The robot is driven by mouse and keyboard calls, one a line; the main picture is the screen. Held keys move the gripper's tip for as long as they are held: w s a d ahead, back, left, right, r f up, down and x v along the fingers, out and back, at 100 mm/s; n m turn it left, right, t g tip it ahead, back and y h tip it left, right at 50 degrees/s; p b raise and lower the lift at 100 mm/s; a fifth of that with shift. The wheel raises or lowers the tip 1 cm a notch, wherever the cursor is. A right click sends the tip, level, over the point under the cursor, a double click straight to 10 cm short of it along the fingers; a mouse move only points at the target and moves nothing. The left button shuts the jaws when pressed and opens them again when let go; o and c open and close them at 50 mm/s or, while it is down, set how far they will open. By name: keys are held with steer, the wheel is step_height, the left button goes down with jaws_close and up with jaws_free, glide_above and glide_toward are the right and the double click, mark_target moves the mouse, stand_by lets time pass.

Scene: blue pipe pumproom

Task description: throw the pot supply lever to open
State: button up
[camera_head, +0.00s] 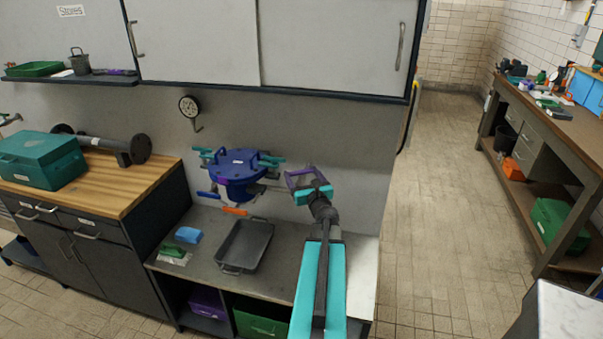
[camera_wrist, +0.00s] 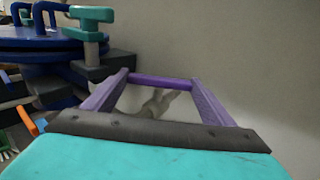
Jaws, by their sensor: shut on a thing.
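A dark blue round pot (camera_head: 238,168) with teal clamps stands against the back wall, above the metal bench. Its blue lid edge and a teal clamp (camera_wrist: 92,22) show at the upper left of the wrist view. My gripper (camera_head: 300,178) is just right of the pot. In the wrist view its purple fingers are shut on a purple bar (camera_wrist: 160,83) that spans between their tips. I cannot tell for sure that this bar is the pot supply lever. A blue handle (camera_head: 207,195) and an orange handle (camera_head: 235,211) stick out below the pot.
A dark tray (camera_head: 243,246), a blue sponge (camera_head: 188,235) and a small green brush (camera_head: 173,251) lie on the bench (camera_head: 205,266). A gauge (camera_head: 189,106) hangs on the wall. White cabinets (camera_head: 200,45) overhang the bench. The tiled floor (camera_head: 430,200) at right is clear.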

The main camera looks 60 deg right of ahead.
steer(key=shift+y, duration=0.3)
steer(key=shift+s+d+n+t+y+p, duration=0.1)
steer(key=shift+d+n+t+y+p, duration=0.1)
steer(key=shift+n+t+y+p, duration=0.7)
steer(key=shift+s+d+f+n+t+y+p, duration=0.1)
steer(key=shift+n+t+y+p, duration=0.2)
steer(key=shift+n+y, duration=0.45)
steer(key=shift+d+n+t+y+p, duration=0.15)
steer(key=shift+n+t+y, duration=0.3)
steer(key=shift+y, duration=0.5)
steer(key=shift+d+n+t+y, duration=0.25)
steer(key=shift+n+y, duration=1.1)
steer(key=shift+y, duration=0.75)
steer(key=shift+d+n+t+y, duration=0.1)
steer(key=shift+d+n+y, duration=0.15)
steer(key=shift+n+y, duration=2)
steer(key=shift+y, duration=1.15)
steer(key=shift+r+g+y, duration=0.2)
steer(key=shift+g+y, duration=0.1)
steer(key=shift+g, duration=0.1)
steer(key=o, duration=0.8)
steer(key=shift+c, duration=0.2)
